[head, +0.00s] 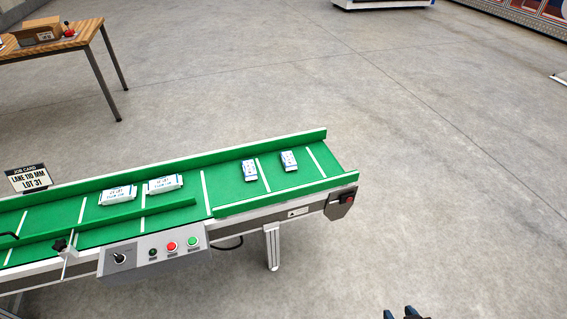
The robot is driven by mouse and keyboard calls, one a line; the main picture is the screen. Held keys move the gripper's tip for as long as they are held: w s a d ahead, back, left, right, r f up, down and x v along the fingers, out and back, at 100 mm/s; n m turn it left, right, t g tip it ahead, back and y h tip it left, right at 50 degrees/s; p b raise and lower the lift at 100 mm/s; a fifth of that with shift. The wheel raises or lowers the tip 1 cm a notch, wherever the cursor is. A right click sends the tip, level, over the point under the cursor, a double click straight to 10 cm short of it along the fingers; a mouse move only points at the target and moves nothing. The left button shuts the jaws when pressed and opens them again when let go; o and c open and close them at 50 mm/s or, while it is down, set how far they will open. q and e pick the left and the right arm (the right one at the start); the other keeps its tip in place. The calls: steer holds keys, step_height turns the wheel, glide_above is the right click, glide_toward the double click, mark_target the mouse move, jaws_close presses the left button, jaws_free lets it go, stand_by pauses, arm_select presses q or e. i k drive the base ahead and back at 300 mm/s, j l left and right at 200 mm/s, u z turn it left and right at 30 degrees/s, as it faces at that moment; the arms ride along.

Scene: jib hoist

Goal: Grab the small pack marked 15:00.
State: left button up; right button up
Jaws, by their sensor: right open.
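Two small white and blue packs lie on the green conveyor belt (230,187) in the head view, near its right end. One small pack (249,170) is on the left and the other small pack (289,161) is on the right, a short gap apart. Their print is too small to read, so I cannot tell which is marked 15:00. My right gripper (401,314) shows only its dark fingertips at the bottom edge. It is open, well to the right of the conveyor and apart from the packs. My left gripper is not in view.
Two larger white packs (118,195) (164,184) lie further left on the belt. Green side rails edge it. A control box (155,252) with buttons is on the near side. A job card (29,178) stands at left. A wooden table (60,41) is behind. The floor at right is clear.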

mark_target(289, 162)
steer(key=l+u, duration=0.1)
steer(key=u, duration=0.3)
steer(key=l+u, duration=0.15)
steer(key=u, duration=0.25)
steer(key=l+u, duration=0.1)
steer(key=u, duration=0.3)
steer(key=l+u, duration=0.15)
steer(key=u, duration=0.3)
steer(key=k+l+u, duration=0.15)
steer(key=l+u, duration=0.2)
steer(key=k+l+u, duration=0.5)
steer(key=l, duration=0.2)
steer(key=k+l+u, duration=0.2)
steer(key=l, duration=0.2)
steer(key=k+l, duration=0.7)
steer(key=l, duration=0.2)
steer(key=k+l, duration=0.25)
steer(key=l, duration=0.55)
steer(key=i+u, duration=0.05)
